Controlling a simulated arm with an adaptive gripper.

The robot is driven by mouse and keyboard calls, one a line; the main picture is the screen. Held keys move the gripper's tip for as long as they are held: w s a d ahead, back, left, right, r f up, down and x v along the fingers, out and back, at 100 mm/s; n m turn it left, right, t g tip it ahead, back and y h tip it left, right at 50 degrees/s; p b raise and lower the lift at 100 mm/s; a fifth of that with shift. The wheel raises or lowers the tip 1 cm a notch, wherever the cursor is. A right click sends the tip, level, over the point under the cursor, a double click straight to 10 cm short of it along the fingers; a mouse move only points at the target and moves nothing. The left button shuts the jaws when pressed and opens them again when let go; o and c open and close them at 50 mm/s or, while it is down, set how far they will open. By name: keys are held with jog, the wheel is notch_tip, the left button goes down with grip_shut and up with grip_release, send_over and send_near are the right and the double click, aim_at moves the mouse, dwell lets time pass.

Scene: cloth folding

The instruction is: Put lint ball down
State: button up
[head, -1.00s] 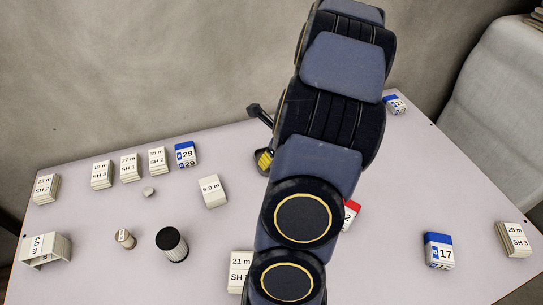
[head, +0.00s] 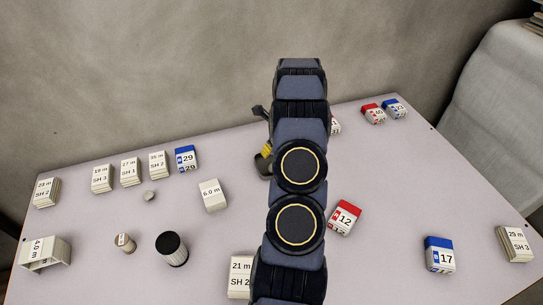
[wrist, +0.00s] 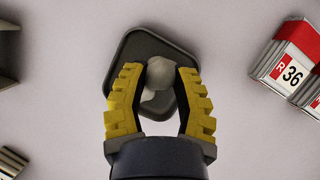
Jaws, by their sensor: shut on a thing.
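My gripper (wrist: 160,70) is shut on a small pale grey lint ball (wrist: 160,76), held between its yellow fingertips in the wrist view. The ball shows against a dark grey, round-cornered square tray (wrist: 124,52), which the fingers partly cover. I cannot tell how high the ball is above the tray or whether it touches. In the head view a bit of the yellow fingers shows left of my arm, with the edge of the dark tray (head: 262,166) just below; the ball is hidden there.
A red-topped box marked 36 (wrist: 292,67) lies right of the tray in the wrist view. In the head view, white boxes (head: 157,165), a blue box (head: 186,159), a black cylinder (head: 172,248) and a red box marked 12 (head: 344,217) stand around my arm. The table's centre left is fairly clear.

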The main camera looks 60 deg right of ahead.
jog(key=shift+d+f, duration=0.2)
jog(key=shift+f, duration=1.5)
jog(key=shift+w+a, duration=0.1)
jog(key=o, duration=0.6)
jog(key=shift+f, duration=0.15)
